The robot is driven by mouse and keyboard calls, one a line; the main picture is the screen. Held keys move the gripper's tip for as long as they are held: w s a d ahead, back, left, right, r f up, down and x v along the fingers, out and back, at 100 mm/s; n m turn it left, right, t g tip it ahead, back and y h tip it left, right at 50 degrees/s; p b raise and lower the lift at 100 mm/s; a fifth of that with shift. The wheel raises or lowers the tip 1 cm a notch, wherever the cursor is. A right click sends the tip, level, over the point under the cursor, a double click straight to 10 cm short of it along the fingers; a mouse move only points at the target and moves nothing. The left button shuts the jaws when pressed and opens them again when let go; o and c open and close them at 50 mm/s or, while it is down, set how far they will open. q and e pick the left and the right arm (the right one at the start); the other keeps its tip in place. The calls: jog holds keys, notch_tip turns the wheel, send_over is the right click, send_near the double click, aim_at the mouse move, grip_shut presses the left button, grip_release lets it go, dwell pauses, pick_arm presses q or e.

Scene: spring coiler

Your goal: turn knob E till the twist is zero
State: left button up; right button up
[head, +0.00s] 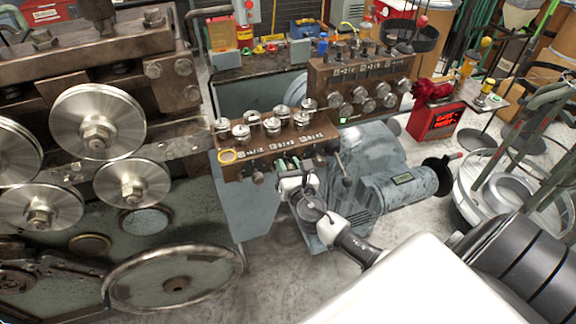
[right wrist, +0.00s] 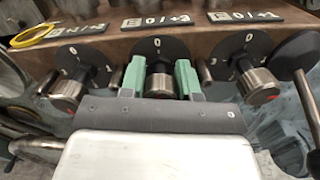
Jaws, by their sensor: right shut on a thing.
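My right gripper (head: 288,166) is at the front edge of the brown panel (head: 265,143) in the head view. In the right wrist view its two green fingers (right wrist: 160,80) are shut on the sides of the middle silver knob (right wrist: 160,84). This knob has a black dial (right wrist: 158,47) with a 0 at the top. My left gripper is not in view.
Similar knobs flank the held one: a left knob (right wrist: 68,93) and a right knob (right wrist: 258,86). A yellow ring (right wrist: 33,35) lies on the panel's left end. A second brown panel (head: 352,72) with silver knobs stands behind. Large metal rollers (head: 97,122) fill the left.

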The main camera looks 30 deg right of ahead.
jog(key=shift+f, duration=0.1)
jog(key=o, duration=0.6)
jog(key=shift+b+v, duration=1.15)
jog(key=shift+v, duration=4.3)
